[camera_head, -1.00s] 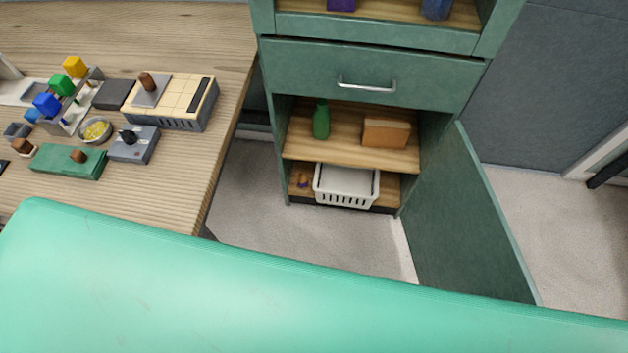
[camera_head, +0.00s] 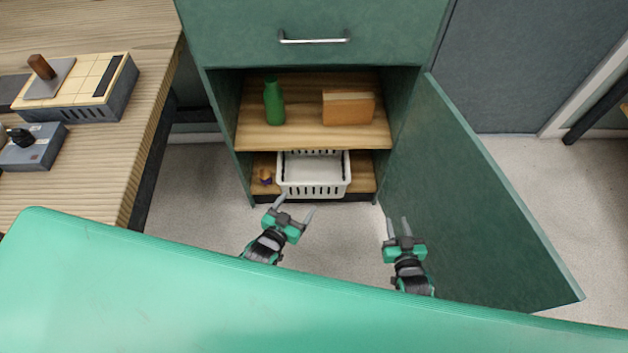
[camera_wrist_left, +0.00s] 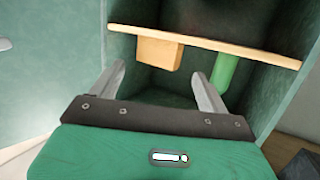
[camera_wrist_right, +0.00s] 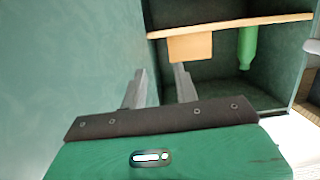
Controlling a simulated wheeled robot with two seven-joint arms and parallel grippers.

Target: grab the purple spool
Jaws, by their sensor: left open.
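A small spool-like object with purple and orange-brown parts (camera_head: 265,177) sits on the cabinet's bottom shelf, left of a white basket (camera_head: 314,190). It is too small to make out in detail. My left gripper (camera_head: 295,207) is open and empty, in front of the cabinet, below and right of the spool in the head view. My right gripper (camera_head: 398,224) has its fingers apart, less widely, and is empty near the open door. Neither wrist view clearly shows the spool.
The middle shelf (camera_head: 250,136) holds a green bottle (camera_head: 274,102) and an orange-brown box (camera_head: 348,108). The green cabinet door (camera_head: 470,210) stands open at the right. A wooden table (camera_head: 100,180) with devices is at the left. Floor is clear before the cabinet.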

